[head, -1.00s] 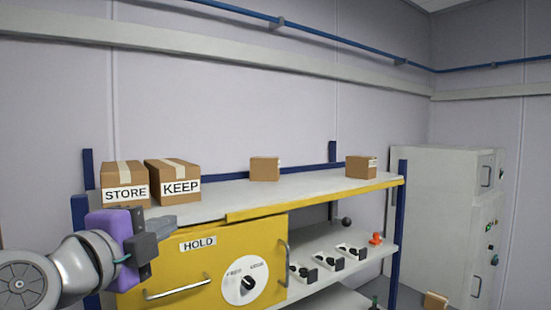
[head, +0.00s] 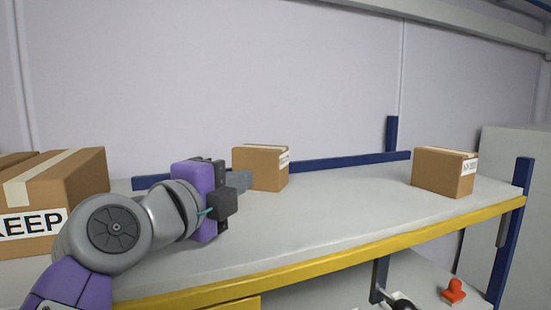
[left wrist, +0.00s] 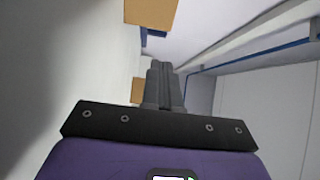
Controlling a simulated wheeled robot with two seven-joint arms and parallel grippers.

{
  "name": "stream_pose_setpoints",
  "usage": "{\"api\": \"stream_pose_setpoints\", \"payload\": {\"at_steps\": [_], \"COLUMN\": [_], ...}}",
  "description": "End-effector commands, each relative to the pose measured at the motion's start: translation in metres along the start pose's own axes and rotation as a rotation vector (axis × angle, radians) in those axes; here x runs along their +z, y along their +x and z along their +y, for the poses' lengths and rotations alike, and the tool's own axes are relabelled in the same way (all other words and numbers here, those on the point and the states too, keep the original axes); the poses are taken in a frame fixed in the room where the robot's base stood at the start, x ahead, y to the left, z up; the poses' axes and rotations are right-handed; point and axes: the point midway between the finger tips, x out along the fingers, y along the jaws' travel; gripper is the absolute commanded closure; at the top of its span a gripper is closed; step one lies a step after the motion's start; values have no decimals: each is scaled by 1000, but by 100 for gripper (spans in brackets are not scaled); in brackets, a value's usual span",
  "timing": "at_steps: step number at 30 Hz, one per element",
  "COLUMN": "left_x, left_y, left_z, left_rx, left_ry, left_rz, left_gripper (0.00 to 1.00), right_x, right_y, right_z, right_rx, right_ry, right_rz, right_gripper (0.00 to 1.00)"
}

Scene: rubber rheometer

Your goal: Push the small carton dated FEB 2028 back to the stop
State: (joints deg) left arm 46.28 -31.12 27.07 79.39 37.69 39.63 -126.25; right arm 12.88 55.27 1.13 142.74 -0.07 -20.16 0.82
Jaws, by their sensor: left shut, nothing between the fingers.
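Two small brown cartons stand on the upper shelf. The middle carton (head: 258,168) has a white label on its right side, and the right carton (head: 443,172) has one at its upper right. I cannot read a date on either. A blue bar (head: 345,160) runs along the shelf's back edge. My left gripper (head: 239,182) is shut and empty over the shelf, its fingers just left of and in front of the middle carton; I cannot tell whether they touch. The left wrist view shows the shut fingers (left wrist: 165,85) and parts of two brown boxes. My right gripper is out of view.
A large carton marked KEEP (head: 75,195) stands at the left of the white shelf (head: 350,215), with another partly behind it. A yellow edge (head: 390,237) borders the front. A blue post (head: 512,230) stands at the right. The shelf between the small cartons is clear.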

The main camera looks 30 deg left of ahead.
Motion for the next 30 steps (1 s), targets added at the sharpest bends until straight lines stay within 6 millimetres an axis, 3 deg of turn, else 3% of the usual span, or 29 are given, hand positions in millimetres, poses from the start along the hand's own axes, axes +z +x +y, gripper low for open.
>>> {"api": "stream_pose_setpoints", "payload": {"at_steps": [16, 22, 30], "left_x": [7, 25, 29], "left_y": [99, 117, 122], "left_z": [-2, -1, 1], "left_rx": [5, 4, 2], "left_ry": [-6, -5, -2], "left_rz": [-5, -2, -1], "left_gripper": [100, 100, 100], "right_x": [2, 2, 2], "right_y": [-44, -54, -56], "right_z": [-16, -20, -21], "right_rx": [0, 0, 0], "right_ry": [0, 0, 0], "right_rz": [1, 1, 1], "right_gripper": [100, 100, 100]}}
